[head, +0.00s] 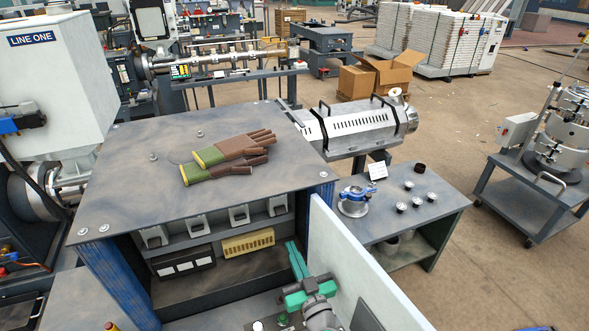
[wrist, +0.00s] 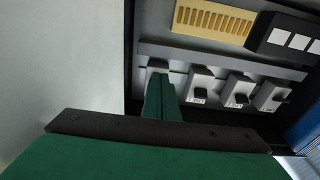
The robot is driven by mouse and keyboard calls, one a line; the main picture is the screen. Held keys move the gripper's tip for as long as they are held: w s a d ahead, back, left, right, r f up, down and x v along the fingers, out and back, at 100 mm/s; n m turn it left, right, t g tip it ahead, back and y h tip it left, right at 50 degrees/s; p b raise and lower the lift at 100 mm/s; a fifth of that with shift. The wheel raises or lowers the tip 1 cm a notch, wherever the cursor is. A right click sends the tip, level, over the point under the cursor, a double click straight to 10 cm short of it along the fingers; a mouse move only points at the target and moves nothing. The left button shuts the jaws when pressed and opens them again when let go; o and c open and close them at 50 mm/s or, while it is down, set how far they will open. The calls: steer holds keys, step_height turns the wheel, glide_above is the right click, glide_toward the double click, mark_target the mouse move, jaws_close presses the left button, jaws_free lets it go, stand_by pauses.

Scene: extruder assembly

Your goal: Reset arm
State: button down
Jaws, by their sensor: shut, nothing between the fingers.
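My green gripper (head: 297,262) is at the bottom middle of the head view, in front of the open electrical cabinet. Its fingers are together with nothing between them. In the wrist view the shut fingers (wrist: 162,98) point at the cabinet interior, over the left end of a row of grey switches (wrist: 238,90). Whether the fingertips touch a switch or are apart from it, I cannot tell. The row of switches (head: 238,214) also shows under the cabinet top in the head view. The wide green gripper body hides the lower part of the wrist view.
The white cabinet door (head: 352,262) stands open just right of my gripper. A yellow vented block (head: 248,243) and a black block (head: 183,264) sit inside the cabinet. Work gloves (head: 230,158) lie on its top (head: 130,185). A small table (head: 425,222) with a blue clamp (head: 356,192) is at right.

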steer(key=s+f+m+h, duration=0.1)
steer(key=s+f+h, duration=0.1)
steer(key=s+f, duration=0.2)
steer(key=s+d+f+m+g+h, duration=0.1)
steer(key=s+f, duration=0.4)
steer(key=s, duration=0.4)
steer(key=s+d+f+m+g+h, duration=0.1)
steer(key=s+f+m+h, duration=0.1)
steer(key=s+f, duration=0.3)
steer(key=shift+s+h, duration=0.3)
steer(key=shift+s, duration=0.35)
steer(key=s+r, duration=0.3)
steer(key=s, duration=0.8)
steer(key=s+r+h, duration=0.1)
steer(key=s+r, duration=0.2)
steer(key=s, duration=0.9)
steer(key=shift+a+g, duration=0.3)
steer(key=shift+a, duration=0.15)
